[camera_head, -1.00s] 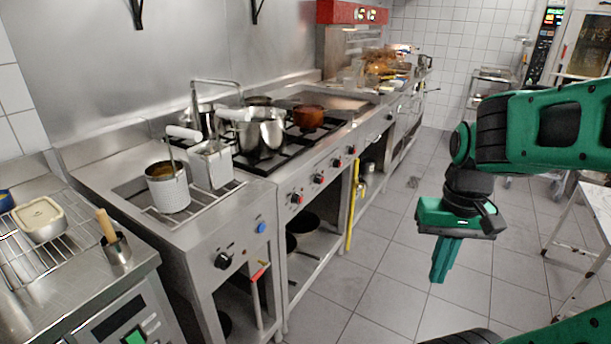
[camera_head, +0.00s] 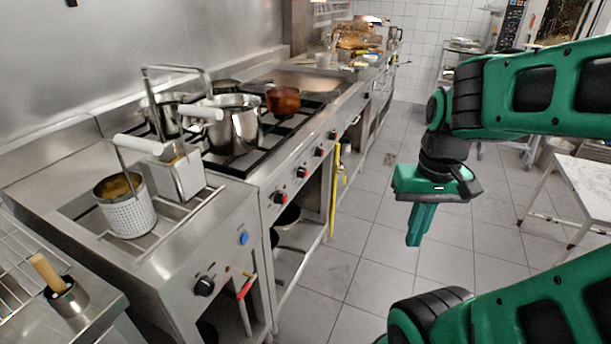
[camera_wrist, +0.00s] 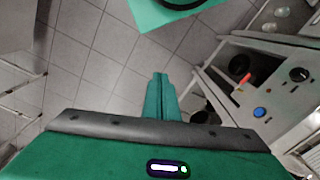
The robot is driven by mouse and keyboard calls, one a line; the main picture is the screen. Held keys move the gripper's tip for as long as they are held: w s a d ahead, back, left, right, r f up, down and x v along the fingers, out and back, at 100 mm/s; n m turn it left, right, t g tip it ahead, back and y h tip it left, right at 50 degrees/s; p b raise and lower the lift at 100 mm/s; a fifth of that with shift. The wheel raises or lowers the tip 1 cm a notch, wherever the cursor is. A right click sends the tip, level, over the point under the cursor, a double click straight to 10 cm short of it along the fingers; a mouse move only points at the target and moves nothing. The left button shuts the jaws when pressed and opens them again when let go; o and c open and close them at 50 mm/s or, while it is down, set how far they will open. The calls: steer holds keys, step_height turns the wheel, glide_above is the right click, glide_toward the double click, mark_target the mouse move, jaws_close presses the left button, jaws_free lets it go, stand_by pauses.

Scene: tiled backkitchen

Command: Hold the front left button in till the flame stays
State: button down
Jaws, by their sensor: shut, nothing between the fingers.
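The gas range front panel (camera_head: 294,192) carries a row of dark knobs with red parts. The leftmost range knob (camera_head: 280,197) is nearest me; which small part there is the front left button is too small to tell. The fryer unit beside it has a black knob (camera_head: 204,286) and a blue button (camera_head: 243,238); the blue button also shows in the wrist view (camera_wrist: 259,112). No flame can be made out on the burners. My gripper (camera_head: 414,243) is shut and empty, pointing down over the floor, right of the range and apart from it.
Pots, including a steel pot (camera_head: 232,130) and a copper pan (camera_head: 283,100), stand on the range. A perforated basket (camera_head: 128,214) sits on the fryer. A yellow pipe (camera_head: 335,190) and a red-handled valve (camera_head: 246,287) are below the panels. The tiled floor (camera_head: 350,290) between is free.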

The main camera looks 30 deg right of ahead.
steer(key=w+f+n+t, duration=0.2)
steer(key=w+f+n, duration=0.15)
steer(key=w, duration=0.45)
steer(key=w+f+n+t, duration=0.1)
steer(key=w+f+n, duration=0.25)
steer(key=w, duration=0.45)
steer(key=n+t+y, duration=0.3)
steer(key=n+t, duration=0.3)
steer(key=t, duration=0.3)
glide_toward(307, 173)
steer(key=s+a, duration=0.3)
steer(key=s, duration=0.1)
steer(key=w+d+f+m+t+h, duration=0.1)
steer(key=d+f+h, duration=0.3)
steer(key=d, duration=0.4)
steer(key=shift+w+d+f+m+t, duration=0.2)
steer(key=shift+w+d+m+t, duration=0.1)
steer(key=shift+m+t, duration=0.45)
steer(key=shift+w+a, duration=0.1)
steer(key=w+a, duration=0.5)
steer(key=w, duration=0.1)
steer(key=shift+w+a, duration=0.2)
steer(key=shift+w, duration=0.15)
steer(key=shift+w+a, duration=0.25)
